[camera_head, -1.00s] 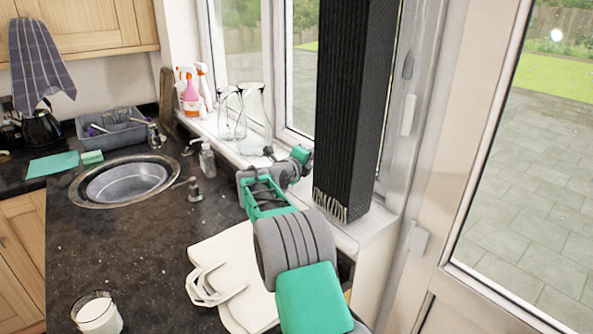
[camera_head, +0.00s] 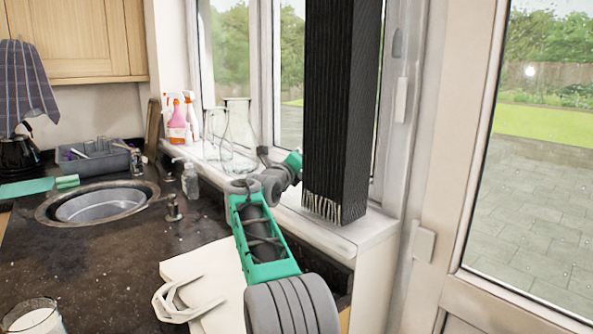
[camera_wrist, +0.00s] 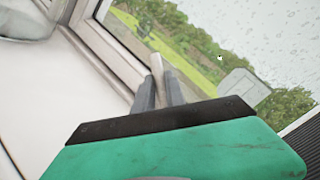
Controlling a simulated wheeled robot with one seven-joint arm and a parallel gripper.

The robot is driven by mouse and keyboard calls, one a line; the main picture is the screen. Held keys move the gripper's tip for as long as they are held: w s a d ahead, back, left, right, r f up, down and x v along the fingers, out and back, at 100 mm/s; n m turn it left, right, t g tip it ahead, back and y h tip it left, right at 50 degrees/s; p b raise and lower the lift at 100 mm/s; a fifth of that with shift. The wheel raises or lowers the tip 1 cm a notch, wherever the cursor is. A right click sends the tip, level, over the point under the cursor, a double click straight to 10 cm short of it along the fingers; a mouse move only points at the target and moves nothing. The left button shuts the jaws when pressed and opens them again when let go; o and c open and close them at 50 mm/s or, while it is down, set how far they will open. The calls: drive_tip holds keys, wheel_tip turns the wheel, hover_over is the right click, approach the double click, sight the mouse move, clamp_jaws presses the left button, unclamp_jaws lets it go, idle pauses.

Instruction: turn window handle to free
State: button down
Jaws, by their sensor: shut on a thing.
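In the wrist view, a slim white window handle (camera_wrist: 157,63) stands up between the two grey fingers of my gripper (camera_wrist: 160,88), in front of the white window frame (camera_wrist: 113,57). The fingers are closed on the handle. In the head view, my arm reaches over the sill, and its green and grey wrist (camera_head: 284,175) ends by the window at the left edge of a dark hanging cloth. The fingertips and the handle are hidden there. The handle's base and its exact angle cannot be made out.
The black fringed cloth (camera_head: 338,110) hangs just right of my wrist. A glazed door (camera_head: 440,200) is at the right.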

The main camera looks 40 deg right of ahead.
drive_tip(key=shift+w, duration=0.1)
drive_tip(key=c, duration=1.6)
unclamp_jaws()
drive_tip(key=shift+a, duration=0.1)
drive_tip(key=shift+c, duration=0.2)
drive_tip(key=shift+o, duration=1.3)
drive_tip(key=b+v, duration=0.1)
drive_tip(key=v, duration=0.6)
drive_tip(key=shift+a+b, duration=0.25)
drive_tip(key=shift+b, duration=0.1)
